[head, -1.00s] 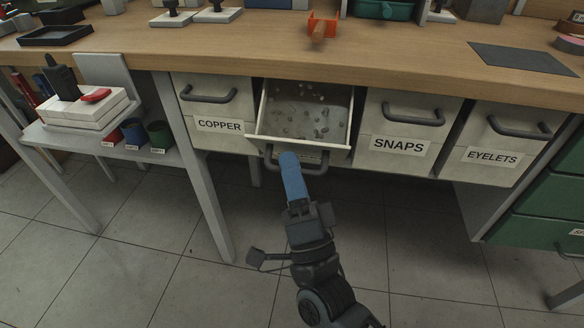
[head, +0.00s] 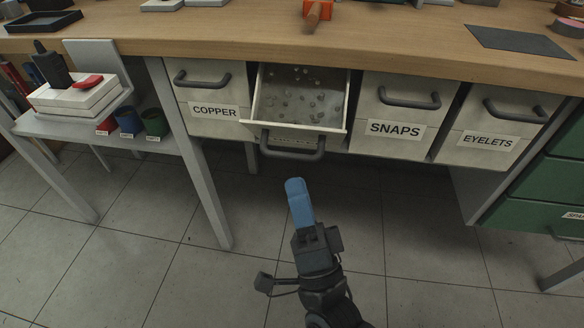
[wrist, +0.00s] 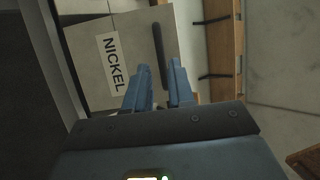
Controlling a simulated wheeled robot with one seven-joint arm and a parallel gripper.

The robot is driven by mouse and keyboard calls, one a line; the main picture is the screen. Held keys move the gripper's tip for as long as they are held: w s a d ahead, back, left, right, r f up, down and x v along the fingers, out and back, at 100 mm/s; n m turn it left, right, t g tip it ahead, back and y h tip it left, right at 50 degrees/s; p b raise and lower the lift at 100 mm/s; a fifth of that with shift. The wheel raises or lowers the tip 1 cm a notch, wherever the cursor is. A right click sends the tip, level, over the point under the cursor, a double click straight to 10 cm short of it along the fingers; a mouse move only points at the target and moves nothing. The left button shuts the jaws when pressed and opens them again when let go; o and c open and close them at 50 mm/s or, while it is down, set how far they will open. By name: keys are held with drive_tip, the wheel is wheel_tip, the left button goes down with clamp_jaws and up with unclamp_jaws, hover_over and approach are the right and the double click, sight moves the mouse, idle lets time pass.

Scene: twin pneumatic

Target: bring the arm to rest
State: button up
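My gripper (head: 296,186) has blue fingers and is in front of and below the open drawer (head: 345,118) in the head view, over the floor. It is clear of the drawer's dark handle (head: 293,150). In the wrist view the two fingers (wrist: 160,67) are apart with nothing between them. They point at the drawer front labelled NICKEL (wrist: 90,62), and its handle (wrist: 161,55) lies beyond the tips. The drawer holds several small metal pieces (head: 300,102).
The COPPER drawer (head: 235,125) is left of the open one; SNAPS (head: 370,142) and EYELETS (head: 465,152) are to the right, all shut. The wooden bench top (head: 400,50) is above. A table leg (head: 195,170) stands left of my arm. The tiled floor (head: 420,260) is clear.

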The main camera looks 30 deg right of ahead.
drive_tip(key=shift+s+f, duration=0.45)
drive_tip(key=shift+s, duration=0.1)
